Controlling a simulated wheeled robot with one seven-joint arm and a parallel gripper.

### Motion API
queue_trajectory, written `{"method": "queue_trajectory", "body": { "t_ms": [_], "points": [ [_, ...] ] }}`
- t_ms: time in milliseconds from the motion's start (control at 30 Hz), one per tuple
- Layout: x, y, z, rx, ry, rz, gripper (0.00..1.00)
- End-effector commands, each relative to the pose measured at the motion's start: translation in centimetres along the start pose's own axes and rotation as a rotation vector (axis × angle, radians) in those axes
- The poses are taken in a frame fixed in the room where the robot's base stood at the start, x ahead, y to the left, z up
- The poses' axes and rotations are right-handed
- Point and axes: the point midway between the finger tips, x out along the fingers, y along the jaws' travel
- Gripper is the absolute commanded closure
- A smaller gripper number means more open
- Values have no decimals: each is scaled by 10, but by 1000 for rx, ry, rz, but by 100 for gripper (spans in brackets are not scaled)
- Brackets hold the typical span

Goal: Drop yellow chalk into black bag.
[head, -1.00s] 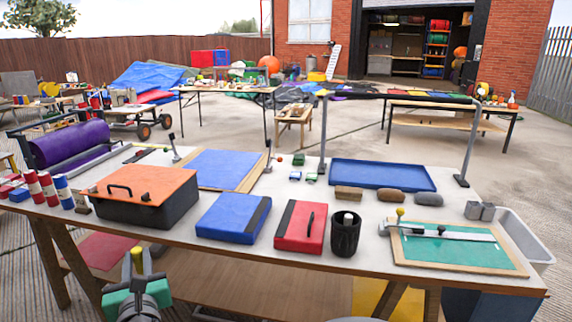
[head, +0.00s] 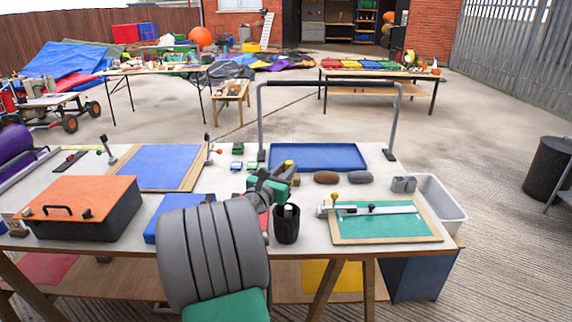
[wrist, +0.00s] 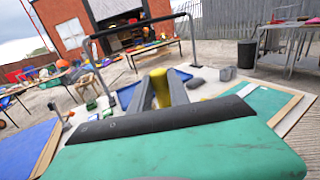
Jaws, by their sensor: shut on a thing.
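The yellow chalk (wrist: 160,88) stands between the two grey fingers of my gripper (wrist: 163,97) in the wrist view. In the head view, my gripper (head: 284,172) is shut on it above the middle of the workbench, and only a small yellow tip (head: 289,163) shows. My arm hides part of the bench.
On the workbench, a black cup (head: 286,230), a blue tray (head: 330,155), a green board (head: 385,226) and an orange-lidded box (head: 85,200) surround my gripper. A grey rail (head: 262,120) stands behind. A black bin (head: 550,170) is far right.

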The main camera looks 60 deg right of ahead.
Motion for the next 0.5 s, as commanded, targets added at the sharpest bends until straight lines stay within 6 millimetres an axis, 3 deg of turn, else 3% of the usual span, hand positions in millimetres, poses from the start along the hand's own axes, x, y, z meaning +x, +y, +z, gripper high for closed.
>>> {"method": "queue_trajectory", "body": {
  "t_ms": [167, 500],
  "points": [
    [2, -3, -12, 0, 0, -6, 100],
    [2, -2, -58, 1, 0, -4, 100]
  ]
}}
